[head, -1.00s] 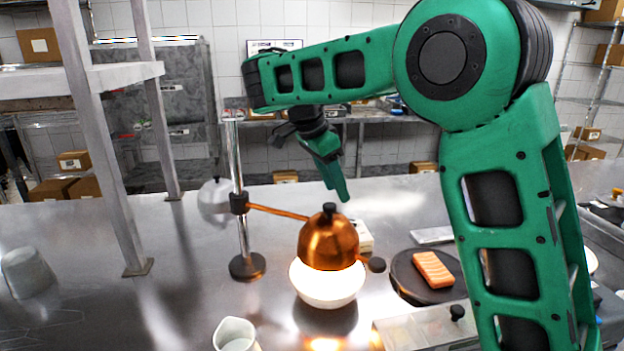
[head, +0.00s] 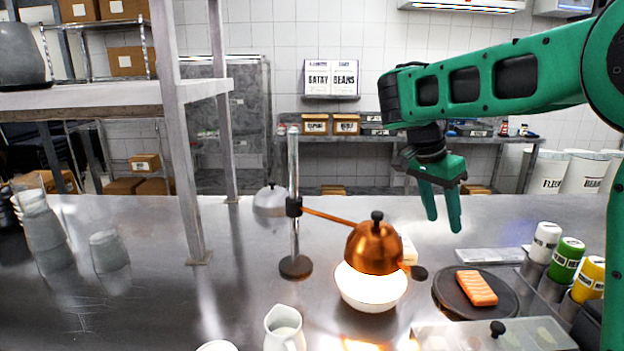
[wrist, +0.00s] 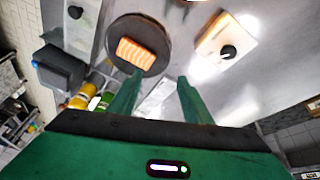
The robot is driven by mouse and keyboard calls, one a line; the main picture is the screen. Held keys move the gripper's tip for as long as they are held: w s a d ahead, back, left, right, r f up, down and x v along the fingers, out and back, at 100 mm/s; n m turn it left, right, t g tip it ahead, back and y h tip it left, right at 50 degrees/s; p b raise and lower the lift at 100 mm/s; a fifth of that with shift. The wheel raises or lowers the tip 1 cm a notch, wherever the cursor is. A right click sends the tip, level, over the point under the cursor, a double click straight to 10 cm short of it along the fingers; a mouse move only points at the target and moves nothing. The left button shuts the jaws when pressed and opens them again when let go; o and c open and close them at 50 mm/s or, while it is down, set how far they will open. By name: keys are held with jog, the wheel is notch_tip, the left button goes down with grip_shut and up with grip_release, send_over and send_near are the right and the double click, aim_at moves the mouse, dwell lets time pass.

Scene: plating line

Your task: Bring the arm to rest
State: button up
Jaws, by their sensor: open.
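My gripper (head: 441,208) is open and empty. In the head view it hangs in the air above the steel counter, behind and to the right of the copper heat lamp, with its two green fingers apart and pointing down. In the wrist view the gripper (wrist: 155,98) shows its fingers spread with nothing between them. The salmon piece (head: 477,287) lies on a dark round board (head: 451,294), apart from the fingers; it also shows in the wrist view (wrist: 138,55).
The copper heat lamp (head: 373,248) hangs over a glowing white bowl (head: 371,291) on a stand (head: 294,205). A white pitcher (head: 285,328) stands in front. Several bottles (head: 567,258) stand at right. A steel shelf (head: 95,99) rises at left.

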jog(key=s+d+f+n+g+y, duration=0.1)
jog(key=s+d+f+n+y, duration=0.2)
jog(key=s+d, duration=1.2)
jog(key=s+a+f+n, duration=0.1)
jog(key=s+f, duration=0.2)
jog(key=s, duration=0.3)
jog(key=s+a+f+n+y, duration=0.1)
jog(key=s+f, duration=0.2)
jog(key=s, duration=0.3)
jog(key=s+a+f+n, duration=0.1)
jog(key=s+f, duration=0.1)
jog(key=s, duration=0.4)
jog(key=shift+f+n, duration=0.4)
